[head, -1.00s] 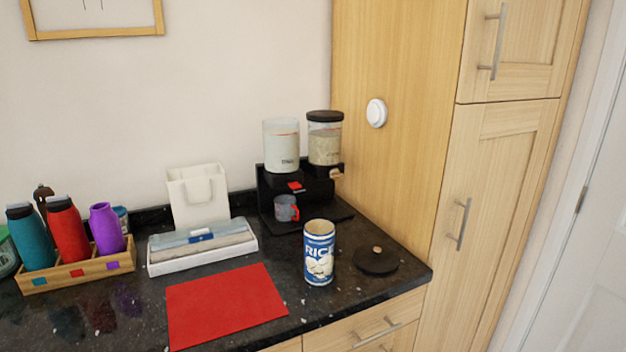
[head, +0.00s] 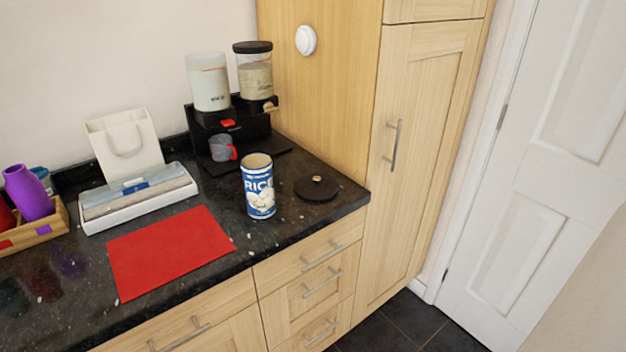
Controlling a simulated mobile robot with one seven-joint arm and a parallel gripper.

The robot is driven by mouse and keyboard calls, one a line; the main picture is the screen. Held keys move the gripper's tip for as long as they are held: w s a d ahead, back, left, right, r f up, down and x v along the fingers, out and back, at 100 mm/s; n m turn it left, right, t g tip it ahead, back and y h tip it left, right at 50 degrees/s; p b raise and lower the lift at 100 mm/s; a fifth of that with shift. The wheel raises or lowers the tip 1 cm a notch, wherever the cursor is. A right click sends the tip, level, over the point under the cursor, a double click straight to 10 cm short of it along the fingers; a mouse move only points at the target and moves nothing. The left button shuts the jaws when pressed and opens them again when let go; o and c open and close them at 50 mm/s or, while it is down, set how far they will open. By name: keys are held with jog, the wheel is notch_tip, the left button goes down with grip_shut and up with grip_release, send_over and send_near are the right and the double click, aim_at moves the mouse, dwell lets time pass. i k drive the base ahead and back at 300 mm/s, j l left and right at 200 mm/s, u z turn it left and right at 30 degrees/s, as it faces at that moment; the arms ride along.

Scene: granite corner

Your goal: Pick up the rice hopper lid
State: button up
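A round black lid (head: 331,190) with a small light wooden knob lies flat on the dark counter near its right front corner. Behind it stands a black dispenser (head: 240,125) with two clear hoppers. The left hopper (head: 209,83) is open on top and holds whitish contents. The right hopper (head: 256,78) wears a dark lid and holds grainy beige contents. A blue and white can marked RICE (head: 259,188) stands upright, left of the loose lid and apart from it. My gripper does not show.
A cup with a red handle (head: 220,148) stands at the dispenser. A red mat (head: 170,250), a white tray (head: 140,205), a white bag (head: 126,148) and a wooden bottle box (head: 42,233) lie to the left. A tall cupboard (head: 415,130) borders the counter's right end.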

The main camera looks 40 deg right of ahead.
aim_at(315, 186)
jog(key=l+z, duration=0.2)
jog(key=l, duration=0.2)
jog(key=i+l+z, duration=0.15)
jog(key=l, duration=0.25)
jog(key=l+z, duration=0.2)
jog(key=l, duration=0.2)
jog(key=i, duration=0.55)
